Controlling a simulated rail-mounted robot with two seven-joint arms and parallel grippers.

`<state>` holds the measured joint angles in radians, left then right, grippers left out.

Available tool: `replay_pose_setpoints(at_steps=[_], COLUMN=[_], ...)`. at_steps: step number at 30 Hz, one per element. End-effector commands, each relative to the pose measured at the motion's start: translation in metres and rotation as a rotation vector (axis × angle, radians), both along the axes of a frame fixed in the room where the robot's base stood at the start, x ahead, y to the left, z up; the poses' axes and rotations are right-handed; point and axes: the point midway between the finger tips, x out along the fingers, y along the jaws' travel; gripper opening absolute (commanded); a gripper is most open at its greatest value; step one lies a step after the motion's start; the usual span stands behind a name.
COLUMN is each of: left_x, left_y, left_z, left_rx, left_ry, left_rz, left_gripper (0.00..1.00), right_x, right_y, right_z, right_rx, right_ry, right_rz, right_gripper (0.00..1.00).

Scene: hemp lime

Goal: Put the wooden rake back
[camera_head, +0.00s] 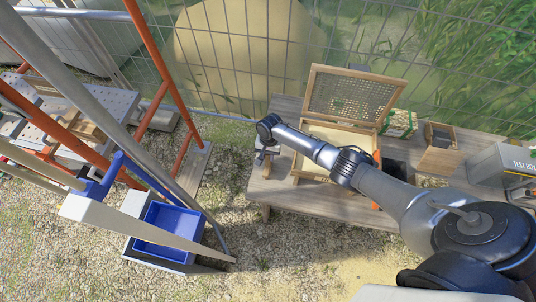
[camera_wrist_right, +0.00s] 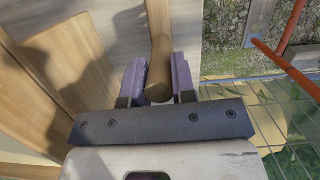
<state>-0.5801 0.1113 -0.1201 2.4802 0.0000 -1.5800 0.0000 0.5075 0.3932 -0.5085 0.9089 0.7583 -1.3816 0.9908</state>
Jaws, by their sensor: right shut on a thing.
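My right gripper (camera_wrist_right: 158,82) is shut on a round wooden handle (camera_wrist_right: 159,50), which I take to be the wooden rake's. Its cut end shows between the purple finger pads; the rake's head cannot be made out. In the head view my right arm reaches left over the table, and the right gripper (camera_head: 263,160) hangs small and dark at the table's left end. The rake cannot be made out there. My left gripper is not in view.
A wooden table (camera_head: 335,203) bears an open wooden box with a mesh lid (camera_head: 350,94), a wooden caddy (camera_head: 440,148) and a grey test box (camera_head: 503,163). A blue bin (camera_head: 170,224), orange frame (camera_head: 153,110) and leaning poles stand left. A wire fence (camera_head: 250,60) runs behind.

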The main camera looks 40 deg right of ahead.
Motion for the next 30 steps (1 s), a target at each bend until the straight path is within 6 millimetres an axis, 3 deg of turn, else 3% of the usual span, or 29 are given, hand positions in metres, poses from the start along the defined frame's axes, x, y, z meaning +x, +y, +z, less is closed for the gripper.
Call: replay_pose_setpoints(at_steps=[21, 22, 30], left_x=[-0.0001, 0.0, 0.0], left_y=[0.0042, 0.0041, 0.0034], left_z=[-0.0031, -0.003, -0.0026], left_rx=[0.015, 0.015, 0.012], left_ry=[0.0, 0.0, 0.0], left_rz=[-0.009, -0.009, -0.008], left_gripper=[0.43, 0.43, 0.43], right_x=[0.0002, 0.0003, 0.0], right_y=[0.0001, 0.0, 0.0], right_z=[-0.0048, -0.0047, -0.0045], right_rx=[0.0, 0.0, 0.0], right_ry=[0.0, 0.0, 0.0], right_rz=[0.0, 0.0, 0.0], right_gripper=[0.0, 0.25, 0.51])
